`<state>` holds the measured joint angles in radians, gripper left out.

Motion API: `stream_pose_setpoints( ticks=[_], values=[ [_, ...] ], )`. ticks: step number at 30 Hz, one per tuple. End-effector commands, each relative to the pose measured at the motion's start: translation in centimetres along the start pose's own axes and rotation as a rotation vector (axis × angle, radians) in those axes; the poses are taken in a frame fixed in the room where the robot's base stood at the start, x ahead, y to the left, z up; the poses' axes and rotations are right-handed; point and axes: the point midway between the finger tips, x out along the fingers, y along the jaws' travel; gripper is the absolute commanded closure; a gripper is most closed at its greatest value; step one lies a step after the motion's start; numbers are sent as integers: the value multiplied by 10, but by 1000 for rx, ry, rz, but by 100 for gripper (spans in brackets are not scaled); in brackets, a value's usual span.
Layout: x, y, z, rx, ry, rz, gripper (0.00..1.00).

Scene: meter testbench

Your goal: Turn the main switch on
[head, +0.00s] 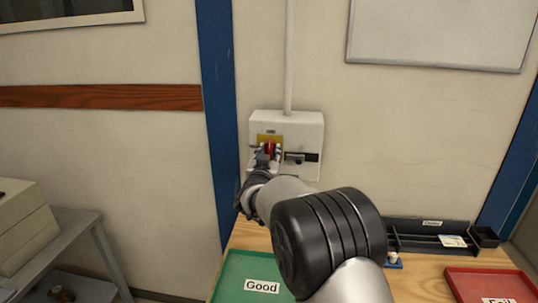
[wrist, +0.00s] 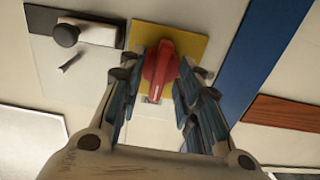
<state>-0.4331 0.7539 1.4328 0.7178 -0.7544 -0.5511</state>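The main switch is a red handle (wrist: 159,66) on a yellow plate (wrist: 190,44), set in a pale box (head: 314,132) on the wall. In the wrist view the red handle lies between my gripper's two fingers (wrist: 158,88). A gap shows between the handle and the fingers, mostly on the right side; contact on the left side is hard to tell. In the head view my gripper (head: 268,155) is in front of the box and partly hides the handle and plate.
A black knob (wrist: 66,35) on a dark strip sits beside the yellow plate. A conduit (head: 289,60) rises from the box. Below are a wooden table with a green tray (head: 235,275) marked Good, a red tray (head: 480,283) and a black organizer (head: 405,240). A blue post (head: 216,90) stands left.

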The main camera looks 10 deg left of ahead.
Motion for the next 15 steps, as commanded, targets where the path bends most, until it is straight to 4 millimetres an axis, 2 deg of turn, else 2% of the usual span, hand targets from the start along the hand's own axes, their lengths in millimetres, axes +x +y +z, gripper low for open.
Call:
stream_pose_setpoints(
  ticks=[5, 8, 15],
  values=[
    [-5, 0, -1, 0, 0, 0, 68],
    [-16, -1, 0, 0, -1, -2, 68],
    [-65, -1, 0, -1, -1, -3, 68]
  ],
)
